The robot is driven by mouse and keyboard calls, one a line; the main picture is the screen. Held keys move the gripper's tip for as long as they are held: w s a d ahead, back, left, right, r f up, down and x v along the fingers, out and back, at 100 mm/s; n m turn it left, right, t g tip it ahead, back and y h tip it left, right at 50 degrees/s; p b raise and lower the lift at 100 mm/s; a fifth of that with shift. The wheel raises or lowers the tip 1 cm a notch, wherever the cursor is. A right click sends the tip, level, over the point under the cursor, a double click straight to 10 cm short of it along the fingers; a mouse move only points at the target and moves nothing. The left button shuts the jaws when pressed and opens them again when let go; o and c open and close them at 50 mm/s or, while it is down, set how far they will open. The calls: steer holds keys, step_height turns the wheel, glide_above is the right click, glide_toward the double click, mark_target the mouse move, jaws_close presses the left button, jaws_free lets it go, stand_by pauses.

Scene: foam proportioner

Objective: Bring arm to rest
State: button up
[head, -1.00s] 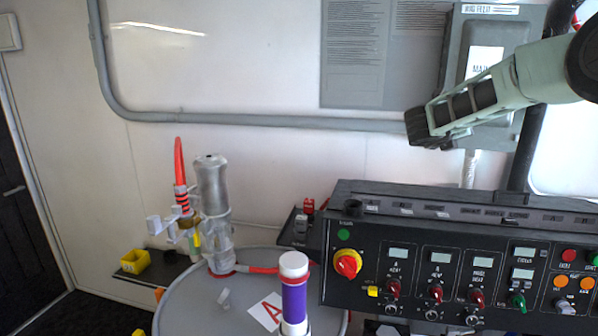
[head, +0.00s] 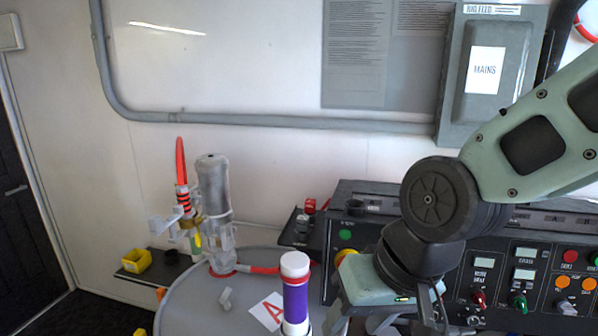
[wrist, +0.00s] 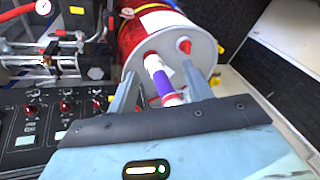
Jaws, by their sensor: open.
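My arm reaches in from the right in the head view and bends down in front of the control panel (head: 492,275). My gripper (wrist: 165,88) shows in the wrist view with its two fingers spread apart and nothing held between them. Beyond the fingers, apparently in the gap between them as seen, is a purple-and-white cylinder (wrist: 163,82) at the drum's top. In the head view the gripper's tips are cut off or hidden at the bottom edge.
A grey-topped drum (head: 190,300) marked A carries a clear pump (head: 215,205) and the purple cylinder (head: 295,300). A grey MAINS box (head: 485,110) hangs on the wall. My arm hides part of the panel.

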steer(key=s+d+f+n+g+h, duration=0.25)
steer(key=s+d+n, duration=0.3)
steer(key=s, duration=0.35)
step_height(320, 180, down, 16)
steer(key=d+b, duration=0.1)
steer(key=b, duration=1.5)
steer(key=shift+s+f, duration=0.15)
